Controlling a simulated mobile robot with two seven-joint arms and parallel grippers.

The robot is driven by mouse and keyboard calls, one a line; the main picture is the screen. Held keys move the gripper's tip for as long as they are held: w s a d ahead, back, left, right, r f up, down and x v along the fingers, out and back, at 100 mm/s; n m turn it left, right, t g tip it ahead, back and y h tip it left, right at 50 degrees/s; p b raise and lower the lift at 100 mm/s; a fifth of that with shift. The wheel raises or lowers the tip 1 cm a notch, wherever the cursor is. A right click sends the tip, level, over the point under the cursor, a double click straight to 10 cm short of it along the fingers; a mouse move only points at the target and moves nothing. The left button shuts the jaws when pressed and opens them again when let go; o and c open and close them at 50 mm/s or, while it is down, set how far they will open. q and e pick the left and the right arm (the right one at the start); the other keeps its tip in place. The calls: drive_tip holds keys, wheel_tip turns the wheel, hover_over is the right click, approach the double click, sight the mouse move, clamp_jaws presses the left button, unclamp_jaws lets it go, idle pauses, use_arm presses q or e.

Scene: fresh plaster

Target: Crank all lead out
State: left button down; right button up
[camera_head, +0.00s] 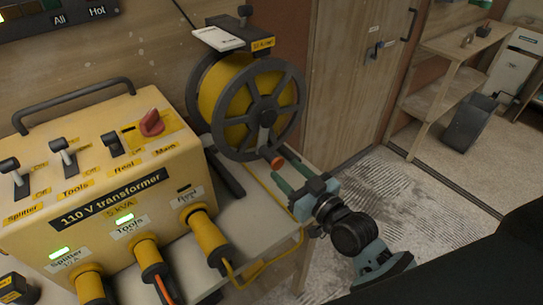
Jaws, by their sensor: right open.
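A cable reel (292,83) with a dark spoked wheel stands on the bench, its drum wound thickly with yellow lead (213,92). A crank with an orange knob (277,162) sits low on the wheel's face. A run of lead (268,190) comes off the reel, crosses the bench and loops to a yellow plug (208,236) in the transformer's right socket. My right gripper (281,169) is open, its two teal fingers pointing at the knob from the right. The knob is at the fingertips; I cannot tell whether they touch. My left gripper is out of view.
The yellow 110 V transformer (95,205) fills the left, with switches, a red knob (152,122) and other plugs. A pale card (217,38) sits above the reel. A door (355,80) and shelving (450,50) stand behind. The floor (430,205) at right is open.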

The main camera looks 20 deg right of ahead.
sight(279, 164)
drive_tip(key=x, duration=0.7)
clamp_jaws()
